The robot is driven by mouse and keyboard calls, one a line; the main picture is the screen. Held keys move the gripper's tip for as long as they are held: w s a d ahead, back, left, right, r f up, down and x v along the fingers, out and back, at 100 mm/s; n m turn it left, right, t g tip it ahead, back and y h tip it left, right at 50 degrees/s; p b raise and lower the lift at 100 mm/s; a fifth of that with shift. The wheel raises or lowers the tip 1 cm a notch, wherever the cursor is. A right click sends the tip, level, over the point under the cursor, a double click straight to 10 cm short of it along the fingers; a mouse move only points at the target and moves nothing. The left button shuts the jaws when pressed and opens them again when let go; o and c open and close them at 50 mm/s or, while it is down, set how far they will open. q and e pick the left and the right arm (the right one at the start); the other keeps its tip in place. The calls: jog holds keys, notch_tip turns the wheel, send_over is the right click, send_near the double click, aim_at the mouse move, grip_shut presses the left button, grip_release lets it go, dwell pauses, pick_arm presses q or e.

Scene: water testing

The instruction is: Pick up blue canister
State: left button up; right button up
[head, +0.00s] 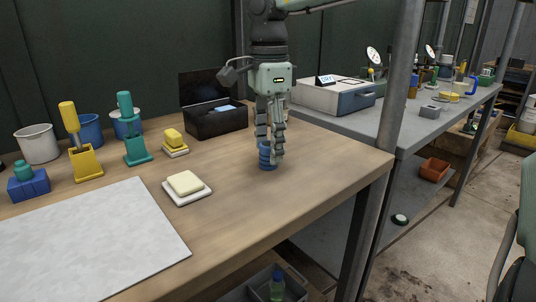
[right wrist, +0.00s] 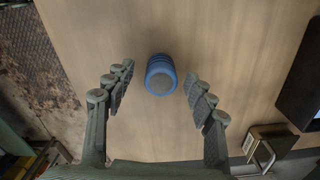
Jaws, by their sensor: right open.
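The blue canister (head: 265,159) stands on the wooden table near its right end, partly hidden behind my right gripper's fingers in the head view. My right gripper (head: 270,145) points down at it, fingers spread. In the right wrist view the canister (right wrist: 161,76) shows its round end between the two open fingers of the right gripper (right wrist: 158,82). My left gripper is not in view.
An open black box (head: 215,122) stands behind and left of the canister. A soap-like block on a white dish (head: 186,188), a yellow block (head: 174,142) and a grey sheet (head: 90,240) lie further left. The table front right is clear. A metal post (head: 385,130) rises at right.

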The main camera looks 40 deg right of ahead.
jog(key=shift+f, duration=0.75)
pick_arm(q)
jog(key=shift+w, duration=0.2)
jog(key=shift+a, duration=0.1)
pick_arm(e)
jog(key=shift+c, duration=0.6)
jog(key=shift+w, duration=0.1)
jog(key=c, duration=1)
jog(key=shift+r, duration=0.1)
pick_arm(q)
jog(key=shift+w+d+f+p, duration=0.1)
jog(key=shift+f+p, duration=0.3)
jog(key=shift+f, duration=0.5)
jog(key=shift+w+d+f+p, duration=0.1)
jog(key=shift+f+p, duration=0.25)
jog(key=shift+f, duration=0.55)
pick_arm(e)
jog(key=shift+r, duration=8.95)
